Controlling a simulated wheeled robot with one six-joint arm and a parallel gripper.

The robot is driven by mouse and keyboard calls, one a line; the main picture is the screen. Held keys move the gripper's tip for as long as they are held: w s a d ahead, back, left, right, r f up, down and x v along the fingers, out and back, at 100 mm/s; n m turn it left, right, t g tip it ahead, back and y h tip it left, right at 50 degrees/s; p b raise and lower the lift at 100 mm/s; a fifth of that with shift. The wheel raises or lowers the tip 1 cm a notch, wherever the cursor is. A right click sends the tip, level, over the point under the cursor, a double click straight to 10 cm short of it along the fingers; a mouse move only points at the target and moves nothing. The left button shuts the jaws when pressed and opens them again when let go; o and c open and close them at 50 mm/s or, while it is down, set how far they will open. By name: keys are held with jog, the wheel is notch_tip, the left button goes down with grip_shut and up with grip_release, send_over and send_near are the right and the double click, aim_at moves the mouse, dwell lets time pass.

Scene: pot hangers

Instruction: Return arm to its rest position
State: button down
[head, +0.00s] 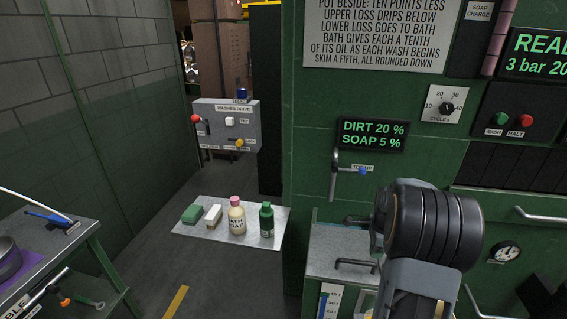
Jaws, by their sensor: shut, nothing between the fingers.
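Part of my own arm (430,225), a black ribbed joint on a grey link, rises at the lower right in front of the green machine (320,120). My gripper does not show as a clear pair of fingers in the head view. What lies behind the arm joint is hidden.
A grey control box (226,125) stands behind. A workbench (75,238) is at lower left. Floor (150,235) between is clear.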

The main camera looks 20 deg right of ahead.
jog(key=s+a+r+n+t, duration=0.1)
jog(key=s+a+r+n, duration=0.2)
jog(key=a+n, duration=0.4)
jog(key=s+a+r+n+t, duration=0.2)
jog(key=a+r+n, duration=0.3)
jog(key=a+n, duration=0.3)
jog(key=s+a+r+n+t, duration=0.2)
jog(key=s+a+r+n, duration=0.2)
jog(key=a+n, duration=0.4)
jog(key=shift+s+a+r, duration=0.15)
jog(key=shift+s+a, duration=0.3)
